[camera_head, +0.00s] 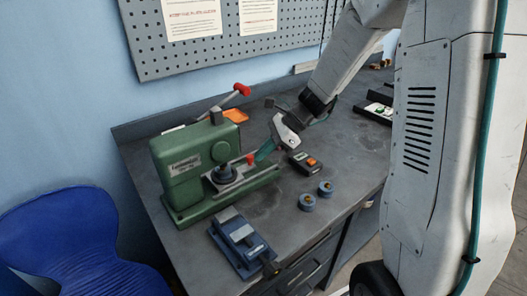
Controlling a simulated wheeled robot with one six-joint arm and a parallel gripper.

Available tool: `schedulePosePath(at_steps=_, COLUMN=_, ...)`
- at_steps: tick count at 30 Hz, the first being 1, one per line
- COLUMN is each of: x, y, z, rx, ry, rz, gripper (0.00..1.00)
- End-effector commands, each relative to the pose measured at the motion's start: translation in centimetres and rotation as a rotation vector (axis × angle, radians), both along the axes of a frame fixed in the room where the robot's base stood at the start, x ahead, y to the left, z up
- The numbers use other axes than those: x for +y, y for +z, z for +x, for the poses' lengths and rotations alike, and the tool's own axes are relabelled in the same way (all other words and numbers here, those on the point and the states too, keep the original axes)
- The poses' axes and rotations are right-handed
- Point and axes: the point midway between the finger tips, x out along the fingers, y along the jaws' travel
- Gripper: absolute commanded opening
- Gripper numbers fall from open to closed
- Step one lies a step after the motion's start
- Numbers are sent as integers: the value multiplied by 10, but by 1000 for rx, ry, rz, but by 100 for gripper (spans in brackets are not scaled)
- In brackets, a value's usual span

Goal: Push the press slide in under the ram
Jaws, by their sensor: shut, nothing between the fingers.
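The green press (178,170) stands at the left of the bench, with its long base running out to the right. The grey press slide (213,184) lies on that base, with a dark round piece (226,172) on it. A red knob (250,159) shows at the right end of the slide. My gripper (261,156), with teal fingers, is shut and empty just right of the red knob. I cannot tell whether it touches the knob. The ram is not clearly seen behind the press body and the dark piece.
A press lever with a red grip (242,90) rises behind the press. A blue vise (240,243) sits in front. Two blue spools (307,202) and a dark device with an orange button (305,163) lie right of the base. An orange tray (235,115) is behind.

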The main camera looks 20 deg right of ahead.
Motion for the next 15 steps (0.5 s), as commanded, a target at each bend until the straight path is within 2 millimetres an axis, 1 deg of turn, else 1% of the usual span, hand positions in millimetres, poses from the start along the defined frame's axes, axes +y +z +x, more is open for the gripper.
schedulePosePath(at_steps=1, x=5, y=0, z=-3, rx=8, ry=12, rz=11, gripper=0)
schedulePosePath(at_steps=4, x=-3, y=0, z=-4, rx=7, ry=12, rz=11, gripper=0)
schedulePosePath(at_steps=5, x=-7, y=0, z=-5, rx=8, ry=11, rz=11, gripper=0)
schedulePosePath(at_steps=9, x=-35, y=1, z=-7, rx=3, ry=6, rz=6, gripper=0)
schedulePosePath(at_steps=15, x=-69, y=36, z=-14, rx=-2, ry=5, rz=1, gripper=0)
